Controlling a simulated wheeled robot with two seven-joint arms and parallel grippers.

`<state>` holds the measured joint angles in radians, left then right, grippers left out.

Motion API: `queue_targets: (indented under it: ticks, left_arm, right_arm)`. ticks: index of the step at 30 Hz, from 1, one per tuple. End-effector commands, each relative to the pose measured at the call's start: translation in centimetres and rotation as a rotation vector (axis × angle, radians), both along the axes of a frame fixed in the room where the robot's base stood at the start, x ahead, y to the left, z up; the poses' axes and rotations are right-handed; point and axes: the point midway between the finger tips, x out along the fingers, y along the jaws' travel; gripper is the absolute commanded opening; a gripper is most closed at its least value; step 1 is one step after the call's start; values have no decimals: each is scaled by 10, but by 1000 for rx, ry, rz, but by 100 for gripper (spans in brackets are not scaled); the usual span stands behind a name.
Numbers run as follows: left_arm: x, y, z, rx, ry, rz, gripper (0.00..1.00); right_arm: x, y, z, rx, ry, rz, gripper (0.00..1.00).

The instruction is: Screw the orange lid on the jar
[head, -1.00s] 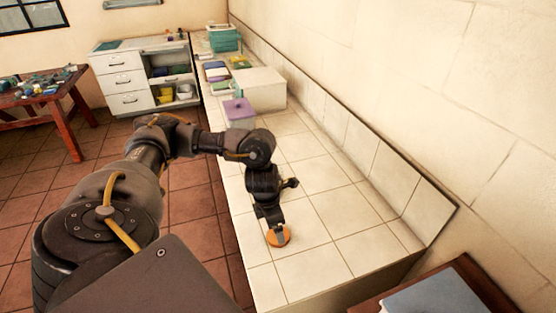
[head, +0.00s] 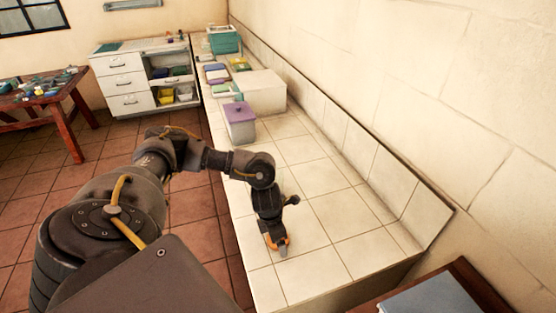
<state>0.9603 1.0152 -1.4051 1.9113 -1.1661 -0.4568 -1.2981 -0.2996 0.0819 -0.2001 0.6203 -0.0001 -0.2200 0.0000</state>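The orange lid (head: 288,239) is low on the white tiled counter near its front end, mostly covered by my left gripper (head: 276,245). The gripper points down, with its fingertips at the lid and a grey finger in front of it. I cannot tell whether the fingers are closed on the lid or only beside it. No jar can be clearly made out; the wrist and forearm hide part of the counter behind. My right gripper is not in view.
A clear box with a purple lid (head: 239,112) stands farther back on the counter, before a white block (head: 262,90). Teal bins (head: 224,39) are at the far end. The tiled wall borders the right; counter tiles (head: 345,215) right of the gripper are clear.

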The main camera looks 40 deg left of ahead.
Motion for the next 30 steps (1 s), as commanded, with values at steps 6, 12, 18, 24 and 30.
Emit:
queue_targets:
  ticks: [6, 12, 18, 24, 30]
  left_arm:
    - [0, 0, 0, 0, 0, 0, 72]
    - [0, 0, 0, 0, 0, 0, 46]
    - [0, 0, 1, 0, 0, 1, 43]
    - [1, 0, 5, -1, -2, 1, 43]
    - [1, 1, 32, -1, -9, -3, 43]
  right_arm:
    - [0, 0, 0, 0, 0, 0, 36]
    - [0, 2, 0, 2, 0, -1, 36]
    - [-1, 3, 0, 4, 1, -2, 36]
    - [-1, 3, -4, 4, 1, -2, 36]
    - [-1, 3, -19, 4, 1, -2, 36]
